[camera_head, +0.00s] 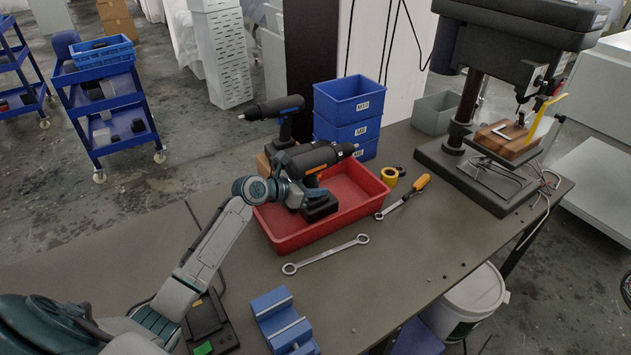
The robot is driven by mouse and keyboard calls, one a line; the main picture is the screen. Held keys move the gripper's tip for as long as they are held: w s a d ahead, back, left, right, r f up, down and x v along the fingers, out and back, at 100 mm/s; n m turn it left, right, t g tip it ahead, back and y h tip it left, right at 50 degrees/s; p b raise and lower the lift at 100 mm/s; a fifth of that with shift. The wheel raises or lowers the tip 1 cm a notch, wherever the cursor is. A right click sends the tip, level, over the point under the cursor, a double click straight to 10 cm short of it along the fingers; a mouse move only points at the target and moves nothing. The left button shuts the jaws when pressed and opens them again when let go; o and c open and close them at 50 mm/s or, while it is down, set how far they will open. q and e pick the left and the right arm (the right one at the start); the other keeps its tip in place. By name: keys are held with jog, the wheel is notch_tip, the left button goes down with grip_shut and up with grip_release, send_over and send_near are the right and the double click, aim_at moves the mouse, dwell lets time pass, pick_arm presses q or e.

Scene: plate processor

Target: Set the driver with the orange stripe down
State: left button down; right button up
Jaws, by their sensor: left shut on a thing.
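The driver with the orange stripe (318,158) is black, with its nose pointing right and its battery foot low over the red tray (278,238). My left gripper (296,188) is shut on its handle area, and the fingers partly hide the grip. The driver looks roughly upright. I cannot tell whether its foot touches the tray floor or hangs just above it. A second dark driver with a blue stripe (275,107) stands behind it, nose to the left. My right gripper is out of view.
Stacked blue bins (348,103) stand behind the tray. A blue vise (283,320) is at the front, a drill press (470,150) at right. The bench's front right is mostly clear.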

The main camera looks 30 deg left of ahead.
aim_at(314, 200)
pick_arm(q)
jog(key=shift+w+f, duration=0.1)
jog(key=shift+f, duration=0.35)
notch_tip(314, 200, down, 3)
jog(key=shift+r, duration=0.1)
jog(key=shift+f, duration=0.4)
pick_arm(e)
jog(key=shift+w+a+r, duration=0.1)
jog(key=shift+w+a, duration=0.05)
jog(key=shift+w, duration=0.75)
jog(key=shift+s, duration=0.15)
pick_arm(q)
jog(key=c, duration=1.5)
grip_release()
jog(key=shift+f, duration=0.25)
jog(key=o, duration=0.4)
jog(key=shift+r, duration=0.1)
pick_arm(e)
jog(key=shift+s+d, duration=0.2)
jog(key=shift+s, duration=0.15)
